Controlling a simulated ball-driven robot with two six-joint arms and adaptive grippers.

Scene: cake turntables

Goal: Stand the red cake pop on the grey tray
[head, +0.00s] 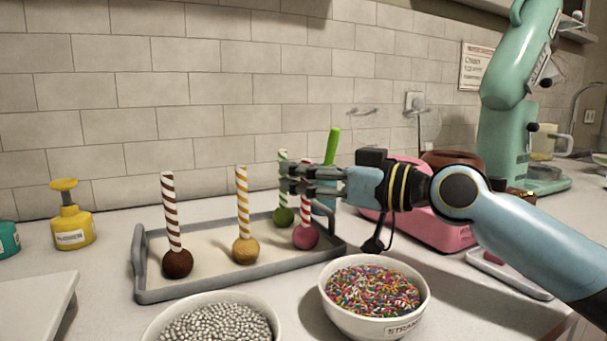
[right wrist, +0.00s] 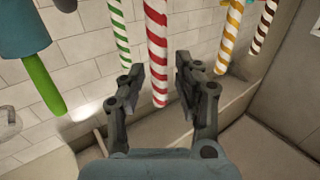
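The red cake pop (head: 305,237), a pinkish-red ball with a red-and-white striped stick, stands upright at the right end of the grey tray (head: 215,277), its ball appearing to rest on the tray. My right gripper (head: 288,181) is at the upper part of its stick and hides some of it. In the right wrist view, the fingers (right wrist: 157,75) are spread apart, with the red striped stick (right wrist: 156,45) between or just beyond the tips and a gap on both sides. My left gripper is not in view.
Brown (head: 177,263), yellow (head: 245,250) and green (head: 283,217) cake pops also stand on the tray. Bowls of sprinkles (head: 345,325) and silver beads (head: 160,332) are in front. A pink box (head: 450,235) and green mixer (head: 503,140) are at right.

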